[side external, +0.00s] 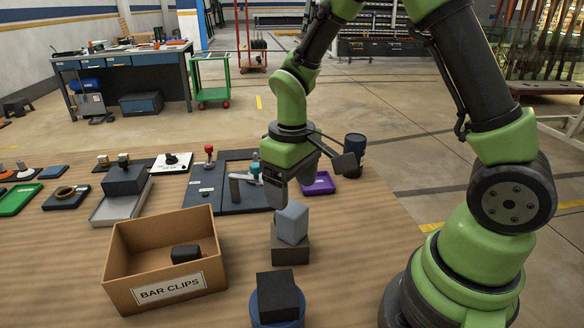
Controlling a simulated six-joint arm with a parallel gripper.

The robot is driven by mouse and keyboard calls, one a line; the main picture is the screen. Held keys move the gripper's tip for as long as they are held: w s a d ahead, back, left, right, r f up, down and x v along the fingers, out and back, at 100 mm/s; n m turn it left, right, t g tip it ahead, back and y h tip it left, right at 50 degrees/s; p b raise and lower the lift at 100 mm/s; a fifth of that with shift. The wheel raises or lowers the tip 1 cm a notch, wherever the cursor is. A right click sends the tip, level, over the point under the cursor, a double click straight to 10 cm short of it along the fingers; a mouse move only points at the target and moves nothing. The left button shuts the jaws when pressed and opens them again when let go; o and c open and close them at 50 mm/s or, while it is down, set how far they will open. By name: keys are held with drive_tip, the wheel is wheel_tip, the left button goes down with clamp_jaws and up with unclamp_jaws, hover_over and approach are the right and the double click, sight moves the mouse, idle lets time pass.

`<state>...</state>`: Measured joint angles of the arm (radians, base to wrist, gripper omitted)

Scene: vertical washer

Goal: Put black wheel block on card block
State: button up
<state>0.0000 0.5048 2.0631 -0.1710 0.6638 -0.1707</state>
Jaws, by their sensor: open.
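My gripper (289,187) is open and points down, a little above a blue-grey block (292,222). That block sits slightly turned on a dark brown-grey block (290,249); the two touch. My gripper appears empty. A black block (277,292) rests on a round blue base (262,315) at the front. No block shows a readable name, so I cannot tell which is the black wheel block or the card block.
A dark block (124,180) stands on a grey tray (121,207) at left. Behind are dark fixture boards (206,184), a purple tray (318,185) and a dark cylinder (354,152). A green tray (17,199) lies far left. Table right of the stacked blocks is clear.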

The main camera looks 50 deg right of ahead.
sight(292, 209)
wheel_tip(292, 209, up, 4)
drive_tip(key=shift+f, duration=0.25)
drive_tip(key=s+a+r+m+t+y, duration=0.2)
drive_tip(key=s+r+m+t, duration=0.2)
drive_tip(key=s+r, duration=0.9)
drive_tip(key=t, duration=0.3)
drive_tip(key=shift+s+a+r, duration=0.15)
drive_tip(key=shift+a+r, duration=0.1)
drive_tip(key=shift+a, duration=0.1)
